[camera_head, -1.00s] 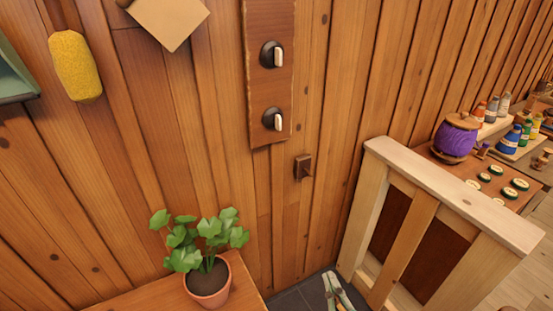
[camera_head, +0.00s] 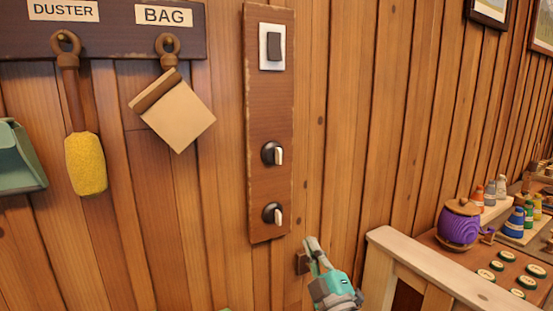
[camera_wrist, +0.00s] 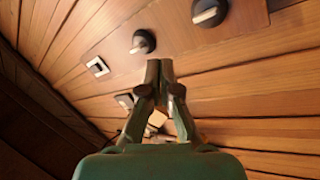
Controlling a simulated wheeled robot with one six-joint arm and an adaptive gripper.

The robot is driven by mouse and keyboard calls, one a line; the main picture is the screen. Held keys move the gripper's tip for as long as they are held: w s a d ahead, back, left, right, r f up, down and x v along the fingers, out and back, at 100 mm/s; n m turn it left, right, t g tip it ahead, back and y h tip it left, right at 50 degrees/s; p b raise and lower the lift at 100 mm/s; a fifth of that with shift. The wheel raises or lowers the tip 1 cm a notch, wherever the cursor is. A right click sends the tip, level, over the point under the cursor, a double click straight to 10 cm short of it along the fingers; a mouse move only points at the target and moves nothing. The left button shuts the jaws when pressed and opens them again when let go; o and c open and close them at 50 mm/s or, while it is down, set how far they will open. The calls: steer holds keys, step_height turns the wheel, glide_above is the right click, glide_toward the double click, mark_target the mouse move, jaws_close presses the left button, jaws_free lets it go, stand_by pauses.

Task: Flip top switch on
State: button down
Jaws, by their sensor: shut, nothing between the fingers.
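The top switch (camera_head: 273,47) is a dark grey rocker on a white plate, at the top of a brown wooden wall panel (camera_head: 269,105). Whether the rocker is on or off I cannot tell. In the wrist view the switch (camera_wrist: 97,66) is small, left of the fingers. Two dark round knobs with pale levers, an upper one (camera_head: 272,153) and a lower one (camera_head: 273,214), sit below it on the panel. My gripper (camera_head: 312,243) is shut and empty, to the right of the panel's bottom end, well below the switch. Its closed fingertips (camera_wrist: 158,64) point toward the wall.
The wall right of the panel is clear.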

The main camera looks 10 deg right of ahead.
mark_target(272, 60)
steer(key=w+r+n+y, duration=0.1)
steer(key=r+n, duration=0.2)
steer(key=r, duration=0.7)
steer(key=w+a+r+n+t+y, duration=0.1)
steer(key=w+r+n+y, duration=0.1)
steer(key=r, duration=0.8)
steer(key=w+a+r+n+y, duration=0.1)
steer(key=r+n, duration=0.3)
steer(key=r, duration=0.6)
steer(key=shift+w+r+t+y, duration=0.2)
steer(key=shift+w+t+y, duration=0.1)
steer(key=shift+t+y, duration=0.15)
steer(key=x, duration=1.4)
